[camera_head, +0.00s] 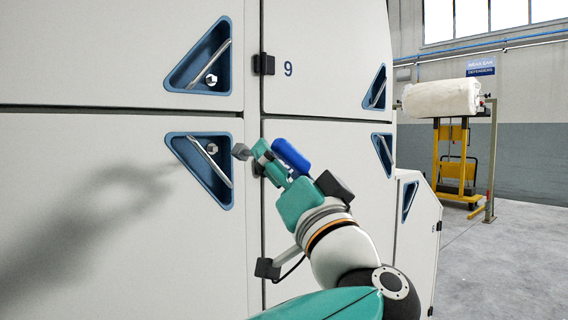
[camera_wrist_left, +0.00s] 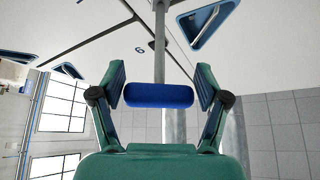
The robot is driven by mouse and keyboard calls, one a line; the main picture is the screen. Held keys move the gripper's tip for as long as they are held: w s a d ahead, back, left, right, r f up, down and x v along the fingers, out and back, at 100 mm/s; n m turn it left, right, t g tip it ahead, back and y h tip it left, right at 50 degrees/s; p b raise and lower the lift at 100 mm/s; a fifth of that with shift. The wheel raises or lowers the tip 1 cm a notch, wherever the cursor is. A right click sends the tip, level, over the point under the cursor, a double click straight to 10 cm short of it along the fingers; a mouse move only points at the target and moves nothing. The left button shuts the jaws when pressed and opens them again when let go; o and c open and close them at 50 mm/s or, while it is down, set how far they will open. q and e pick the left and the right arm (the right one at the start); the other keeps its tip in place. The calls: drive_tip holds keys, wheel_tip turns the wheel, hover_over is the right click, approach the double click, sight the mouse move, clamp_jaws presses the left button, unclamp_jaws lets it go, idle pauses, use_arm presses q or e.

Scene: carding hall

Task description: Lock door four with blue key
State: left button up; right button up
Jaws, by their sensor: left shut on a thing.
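The blue key has a thick blue grip (camera_head: 291,157) and a grey shaft with a blocky end (camera_head: 241,152). My left gripper (camera_head: 270,160) is shut on the blue grip, which also shows crosswise between the fingers in the left wrist view (camera_wrist_left: 158,96). The shaft points left in the head view, its end at the right edge of a blue triangular recess (camera_head: 223,192) in the lower left door (camera_head: 90,240). A hex stud (camera_head: 212,148) shows inside that recess, close to the key end; contact cannot be told. No number four is readable. My right gripper is out of view.
The upper left door (camera_head: 100,50) has a like recess with a stud. The upper right door (camera_head: 320,45) bears a 9 and a dark latch block (camera_head: 264,64) at its edge. A yellow stand (camera_head: 455,160) with a white roll is far right; floor there is clear.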

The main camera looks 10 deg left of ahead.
use_arm(q)
drive_tip(key=shift+r+m+h, duration=0.15)
drive_tip(key=shift+m+h, duration=0.35)
drive_tip(key=shift+m, duration=0.1)
drive_tip(key=shift+m, duration=0.3)
drive_tip(key=m+h+p, duration=0.1)
drive_tip(key=m+p, duration=0.1)
drive_tip(key=shift+r+m+h, duration=0.15)
drive_tip(key=shift+m+h, duration=0.15)
drive_tip(key=m+h+p, duration=0.1)
drive_tip(key=m+p, duration=0.1)
drive_tip(key=shift+m+h, duration=0.3)
drive_tip(key=shift+h, duration=0.1)
drive_tip(key=shift+m, duration=0.3)
drive_tip(key=shift+f, duration=0.25)
